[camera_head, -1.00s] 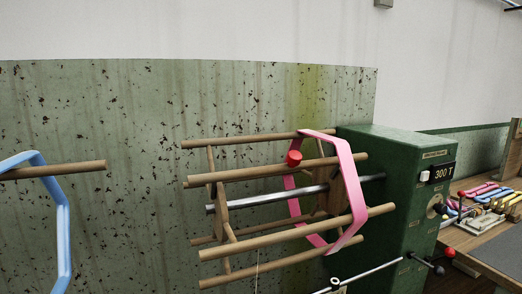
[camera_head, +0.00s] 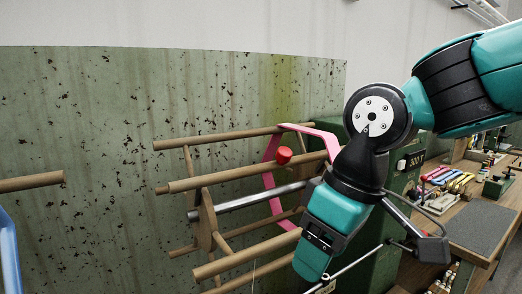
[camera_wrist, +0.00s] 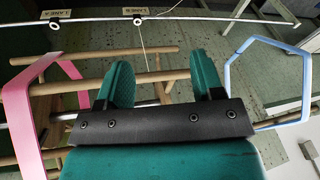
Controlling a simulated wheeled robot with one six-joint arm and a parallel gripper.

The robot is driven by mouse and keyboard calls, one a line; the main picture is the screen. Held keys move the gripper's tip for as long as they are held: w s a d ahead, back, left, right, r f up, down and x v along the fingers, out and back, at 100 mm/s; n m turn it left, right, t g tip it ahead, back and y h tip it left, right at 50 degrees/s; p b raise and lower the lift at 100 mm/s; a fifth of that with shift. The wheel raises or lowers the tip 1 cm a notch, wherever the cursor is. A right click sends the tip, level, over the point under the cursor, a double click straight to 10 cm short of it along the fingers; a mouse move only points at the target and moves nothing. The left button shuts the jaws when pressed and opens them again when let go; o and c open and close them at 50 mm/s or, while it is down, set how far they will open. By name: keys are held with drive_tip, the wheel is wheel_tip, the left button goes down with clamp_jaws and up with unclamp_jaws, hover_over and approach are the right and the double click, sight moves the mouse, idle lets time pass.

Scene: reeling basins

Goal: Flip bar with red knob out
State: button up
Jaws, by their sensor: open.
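The red knob (camera_head: 284,155) sits by the upper front wooden bar (camera_head: 225,177) of the reel. The reel has several wooden bars around a steel shaft (camera_head: 240,200), with a pink band (camera_head: 271,178) around its right part. My gripper (camera_head: 311,262) hangs in front of the lower right of the reel, below and right of the knob, and hides part of the bars and band. In the wrist view my gripper (camera_wrist: 163,82) is open, with nothing seen held between its fingers. Wooden bars (camera_wrist: 115,55) and the pink band (camera_wrist: 42,100) show there, but the red knob does not.
A green machine box (camera_head: 402,165) stands right of the reel, partly behind my arm. A thin rod (camera_head: 357,262) runs along the front. A blue band (camera_head: 9,250) is at far left, also in the wrist view (camera_wrist: 265,42). A workbench (camera_head: 475,225) stands at right.

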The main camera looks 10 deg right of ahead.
drive_tip(key=w+d+r+t+h, duration=0.2)
drive_tip(key=w+d+r, duration=0.1)
drive_tip(key=w+r, duration=0.95)
drive_tip(key=m+t+b, duration=0.1)
drive_tip(key=m, duration=0.1)
approach(284, 150)
drive_tip(key=x, duration=1)
drive_tip(key=shift+r, duration=0.1)
drive_tip(key=shift+c, duration=0.3)
